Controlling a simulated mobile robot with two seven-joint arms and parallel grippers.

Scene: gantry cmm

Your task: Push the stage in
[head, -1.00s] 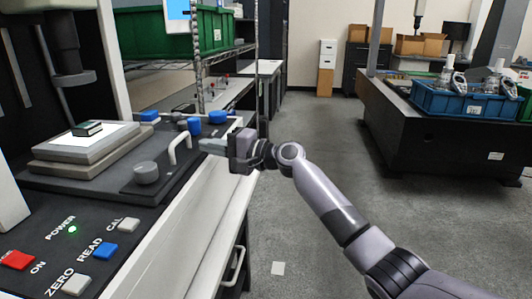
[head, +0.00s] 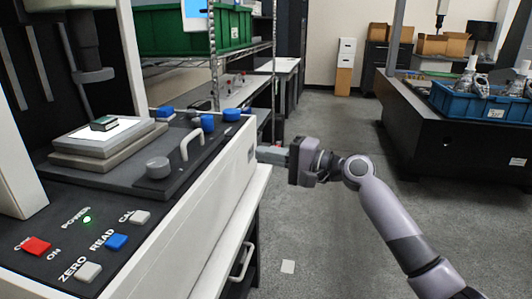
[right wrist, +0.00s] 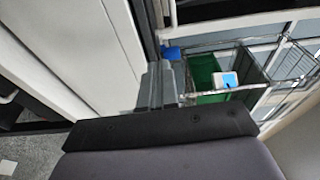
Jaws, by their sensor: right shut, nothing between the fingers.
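The stage (head: 66,160), stacked grey plates with a pale top, sits on the dark deck of the bench machine in the head view. A small dark green block (head: 104,123) lies on it. A white bar handle (head: 190,143) and a grey round knob (head: 158,167) are right of the stage. My right gripper (head: 262,154) is shut and empty, beyond the machine's right side and apart from the handle. Its closed fingers also show in the right wrist view (right wrist: 160,86), beside a pale panel. My left gripper is not in view.
Blue knobs (head: 207,123) stand behind the handle. Front buttons, including a red one (head: 36,245), and a lit green lamp (head: 87,219) are at lower left. A wire rack with a green bin (head: 185,33) stands behind.

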